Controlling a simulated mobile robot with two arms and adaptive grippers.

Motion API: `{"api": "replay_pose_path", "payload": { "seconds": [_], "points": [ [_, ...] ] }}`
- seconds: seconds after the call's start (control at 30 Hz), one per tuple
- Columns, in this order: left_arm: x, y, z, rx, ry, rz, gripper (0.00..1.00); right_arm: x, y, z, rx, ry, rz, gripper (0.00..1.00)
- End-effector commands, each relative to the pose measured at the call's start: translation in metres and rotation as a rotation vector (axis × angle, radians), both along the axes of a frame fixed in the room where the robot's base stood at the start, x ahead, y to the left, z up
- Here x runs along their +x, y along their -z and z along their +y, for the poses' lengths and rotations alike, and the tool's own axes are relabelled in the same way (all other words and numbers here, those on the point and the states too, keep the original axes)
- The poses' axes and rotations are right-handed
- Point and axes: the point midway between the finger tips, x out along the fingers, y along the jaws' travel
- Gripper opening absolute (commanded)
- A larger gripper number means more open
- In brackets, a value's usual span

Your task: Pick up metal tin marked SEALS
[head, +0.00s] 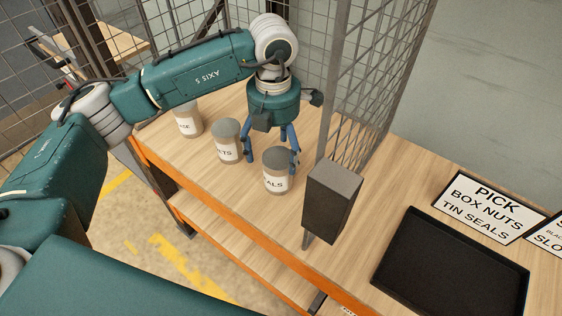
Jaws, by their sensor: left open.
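The metal tin whose label shows "ALS" (276,172) stands upright on the wooden bench, the rightmost of three tins. The start of its word is out of sight. My left gripper (271,158) points down with blue fingers spread apart, one left of this tin and one at its right, behind or beside it. I cannot tell whether the fingers touch it. A second tin showing "TS" (228,142) stands just left of the gripper. My right gripper is not in view.
A third tin (187,120) stands further left. A wire mesh panel (365,80) and a dark box-shaped post (332,200) stand close right of the tin. A black tray (450,265) and a sign reading PICK BOX NUTS TIN SEALS (487,207) lie on the right.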

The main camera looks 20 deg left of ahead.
Motion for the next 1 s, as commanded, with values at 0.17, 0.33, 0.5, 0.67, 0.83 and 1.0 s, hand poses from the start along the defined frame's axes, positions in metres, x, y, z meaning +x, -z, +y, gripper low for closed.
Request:
{"api": "replay_pose_path", "payload": {
  "seconds": [0.17, 0.33, 0.5, 0.67, 0.83, 1.0],
  "points": [
    [-0.001, 0.023, 0.000, 0.000, -0.001, 0.002, 0.80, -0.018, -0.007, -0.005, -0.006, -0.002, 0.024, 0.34],
    [-0.001, 0.035, -0.001, 0.001, -0.001, 0.003, 0.80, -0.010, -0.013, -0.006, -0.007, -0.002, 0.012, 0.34],
    [-0.001, 0.058, -0.007, 0.001, 0.000, 0.005, 0.80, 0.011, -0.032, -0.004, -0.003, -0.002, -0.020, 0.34],
    [0.000, 0.078, -0.007, 0.000, -0.001, 0.002, 0.80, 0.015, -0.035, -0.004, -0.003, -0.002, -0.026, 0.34],
    [0.001, 0.082, -0.007, -0.001, -0.001, -0.001, 0.80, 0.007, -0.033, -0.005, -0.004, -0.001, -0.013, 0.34],
    [0.001, 0.082, -0.006, -0.001, -0.001, -0.001, 0.66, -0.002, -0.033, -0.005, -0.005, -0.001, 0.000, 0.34]
  ]
}}
